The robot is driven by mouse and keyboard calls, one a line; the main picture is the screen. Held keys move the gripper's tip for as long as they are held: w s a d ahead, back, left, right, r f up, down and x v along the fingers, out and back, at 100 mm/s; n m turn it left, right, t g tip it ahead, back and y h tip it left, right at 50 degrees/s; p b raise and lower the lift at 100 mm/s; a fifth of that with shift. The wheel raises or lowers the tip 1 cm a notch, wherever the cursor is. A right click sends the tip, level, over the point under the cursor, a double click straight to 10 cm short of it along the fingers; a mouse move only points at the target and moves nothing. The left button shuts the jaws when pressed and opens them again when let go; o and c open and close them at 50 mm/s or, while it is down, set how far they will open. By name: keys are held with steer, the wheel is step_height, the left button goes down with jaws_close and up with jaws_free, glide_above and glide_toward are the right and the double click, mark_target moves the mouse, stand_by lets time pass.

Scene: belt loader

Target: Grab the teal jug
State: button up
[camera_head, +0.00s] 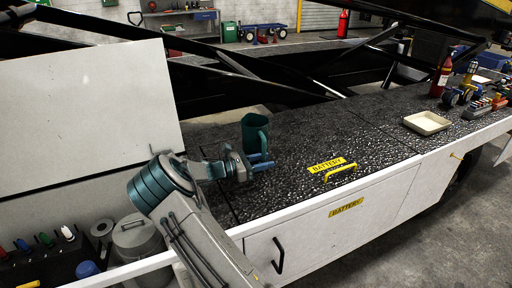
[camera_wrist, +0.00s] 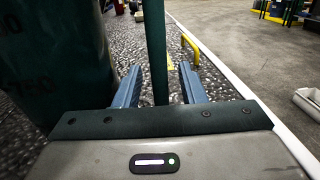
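The teal jug (camera_head: 256,132) stands upright on the speckled black deck of the belt loader. In the wrist view its dark body (camera_wrist: 50,60) fills the left side, and its upright handle (camera_wrist: 156,50) runs down between my two blue fingers. My gripper (camera_head: 262,161) is at the jug's near side, low by the deck. In the wrist view my gripper (camera_wrist: 158,85) is open, with a finger on each side of the handle and a visible gap on both sides. The lower end of the handle is hidden behind my gripper's palm.
A yellow handle (camera_head: 340,171) and battery label lie on the deck to the right. A pale tray (camera_head: 427,123) and a red bottle (camera_head: 442,76) stand farther right. A beige object is partly hidden behind the jug. The deck between jug and tray is mostly clear.

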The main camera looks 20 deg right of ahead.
jaws_close()
stand_by(1.4)
